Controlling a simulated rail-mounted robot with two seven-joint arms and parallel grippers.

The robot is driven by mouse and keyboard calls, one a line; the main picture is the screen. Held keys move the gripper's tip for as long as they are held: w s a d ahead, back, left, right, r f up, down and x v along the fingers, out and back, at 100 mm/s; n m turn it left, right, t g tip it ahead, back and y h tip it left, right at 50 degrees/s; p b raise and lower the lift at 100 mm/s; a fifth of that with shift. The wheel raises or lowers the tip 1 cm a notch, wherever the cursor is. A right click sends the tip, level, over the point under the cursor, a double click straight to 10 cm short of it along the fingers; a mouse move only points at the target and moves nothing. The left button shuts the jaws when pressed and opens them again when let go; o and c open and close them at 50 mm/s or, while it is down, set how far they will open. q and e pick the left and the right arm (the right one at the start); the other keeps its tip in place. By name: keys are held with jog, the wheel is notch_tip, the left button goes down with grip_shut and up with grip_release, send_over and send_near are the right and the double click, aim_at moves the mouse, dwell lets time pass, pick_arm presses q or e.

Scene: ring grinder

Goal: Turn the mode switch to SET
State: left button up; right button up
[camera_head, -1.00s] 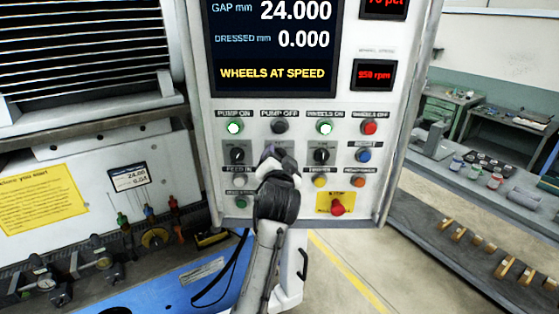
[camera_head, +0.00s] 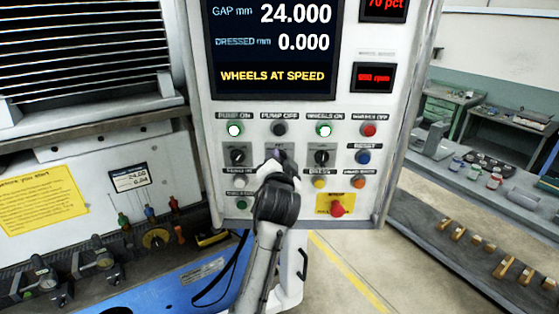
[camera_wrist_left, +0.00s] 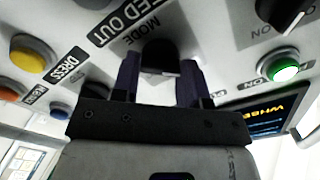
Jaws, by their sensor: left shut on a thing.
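The mode switch (camera_wrist_left: 160,57) is a black knob below the MODE label in the left wrist view, with a light pointer line on its near face. My left gripper (camera_wrist_left: 160,80) has one dark finger on each side of this knob and is shut on it. In the head view, my left gripper (camera_head: 279,158) reaches up to the control panel (camera_head: 210,110) and covers most of the switch, so its setting cannot be read there. No SET mark is legible. My right gripper is not in view.
Other black knobs flank the gripper: one at left (camera_head: 237,157) and one at right (camera_head: 321,157). Lit green buttons (camera_head: 235,130) sit above, and a red mushroom button (camera_head: 337,208) on a yellow plate is at lower right. The screen reads WHEELS AT SPEED.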

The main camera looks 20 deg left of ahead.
pick_arm(q)
jog(key=m+p, duration=0.9)
jog(key=p, duration=0.1)
dwell(0.6)
jog(key=o, duration=0.9)
